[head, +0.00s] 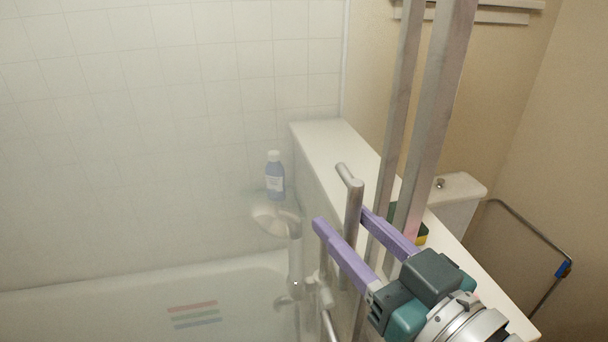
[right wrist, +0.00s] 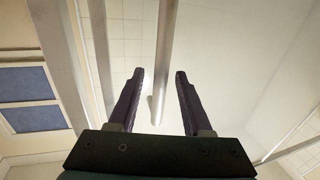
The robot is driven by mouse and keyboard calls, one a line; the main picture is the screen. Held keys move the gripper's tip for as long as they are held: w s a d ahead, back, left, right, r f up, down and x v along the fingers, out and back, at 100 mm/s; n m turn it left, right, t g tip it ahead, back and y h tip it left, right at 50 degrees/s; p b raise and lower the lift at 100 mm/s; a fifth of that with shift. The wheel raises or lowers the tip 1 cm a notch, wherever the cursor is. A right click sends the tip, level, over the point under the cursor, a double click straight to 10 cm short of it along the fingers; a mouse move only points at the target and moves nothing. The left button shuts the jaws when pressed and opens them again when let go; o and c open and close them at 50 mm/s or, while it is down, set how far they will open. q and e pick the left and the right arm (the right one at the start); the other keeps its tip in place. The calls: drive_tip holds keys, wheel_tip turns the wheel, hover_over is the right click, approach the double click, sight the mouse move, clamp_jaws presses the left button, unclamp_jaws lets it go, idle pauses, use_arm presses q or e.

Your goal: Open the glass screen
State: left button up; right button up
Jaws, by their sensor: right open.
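The glass screen (head: 180,180) looks like a hazy clear pane in front of the bath in the head view. Upright grey metal posts (head: 435,110) stand at its right. A grey metal bar handle (head: 353,205) stands upright near these posts. My right gripper (head: 342,217) is open, its two purple fingers pointing towards the handle, which appears between them. In the right wrist view the handle (right wrist: 166,50) runs down between the open fingertips (right wrist: 159,74), with gaps on both sides and no clear contact. My left gripper is out of view.
A white ledge (head: 335,140) runs along the right, with a sponge (head: 423,234) partly hidden by a post. A toilet (head: 460,190) and metal rail (head: 530,228) stand farther right.

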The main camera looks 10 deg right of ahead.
clamp_jaws()
idle(0.4)
idle(1.0)
